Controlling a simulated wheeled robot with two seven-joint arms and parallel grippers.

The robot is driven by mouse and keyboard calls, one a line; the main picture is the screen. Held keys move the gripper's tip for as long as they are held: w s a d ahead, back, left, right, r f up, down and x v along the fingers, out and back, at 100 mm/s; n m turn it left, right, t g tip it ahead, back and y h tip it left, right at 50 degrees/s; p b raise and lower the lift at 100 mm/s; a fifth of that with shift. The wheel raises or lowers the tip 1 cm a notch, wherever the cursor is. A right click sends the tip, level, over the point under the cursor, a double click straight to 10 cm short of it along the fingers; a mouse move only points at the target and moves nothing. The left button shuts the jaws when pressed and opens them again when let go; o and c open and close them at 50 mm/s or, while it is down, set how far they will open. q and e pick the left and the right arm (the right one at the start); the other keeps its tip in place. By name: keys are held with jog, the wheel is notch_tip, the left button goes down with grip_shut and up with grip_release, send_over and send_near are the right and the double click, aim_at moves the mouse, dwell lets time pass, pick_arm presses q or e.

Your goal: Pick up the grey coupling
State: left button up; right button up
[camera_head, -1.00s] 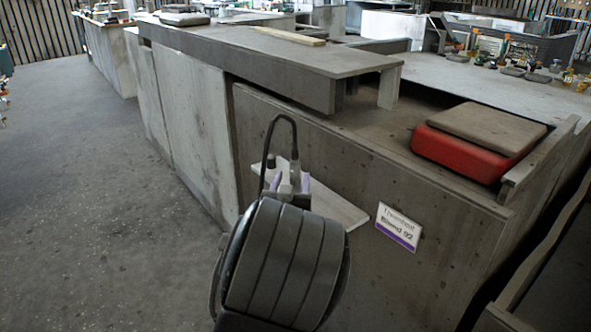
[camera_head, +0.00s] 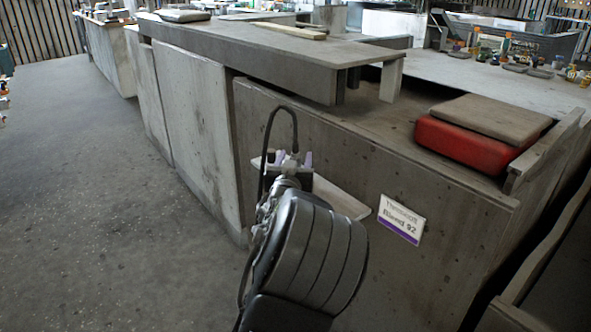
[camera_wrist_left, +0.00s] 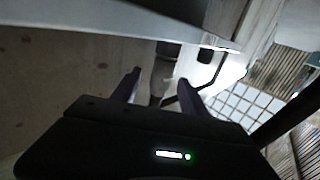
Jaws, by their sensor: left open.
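My left gripper (camera_head: 289,162) is at the small pale shelf on the front of the grey counter, mostly hidden by my own wrist in the head view. In the left wrist view its two fingers (camera_wrist_left: 157,90) are apart. A grey cylindrical piece (camera_wrist_left: 163,72), which looks like the grey coupling, shows between and beyond them. I cannot tell whether either finger touches it. In the head view I cannot clearly make out the coupling behind my wrist. My right gripper is not in view.
The pale shelf (camera_head: 340,196) juts from the counter front (camera_head: 330,135). A white and purple sign (camera_head: 401,220) is fixed to its right. A black hose (camera_head: 268,140) loops beside the gripper. A red box with a grey lid (camera_head: 470,147) sits on the counter. Floor at left is clear.

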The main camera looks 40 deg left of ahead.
pick_arm(q)
jog(key=shift+w+a, duration=0.25)
jog(key=shift+w, duration=0.15)
jog(key=shift+c, duration=0.5)
grip_shut()
jog(key=shift+r, duration=0.1)
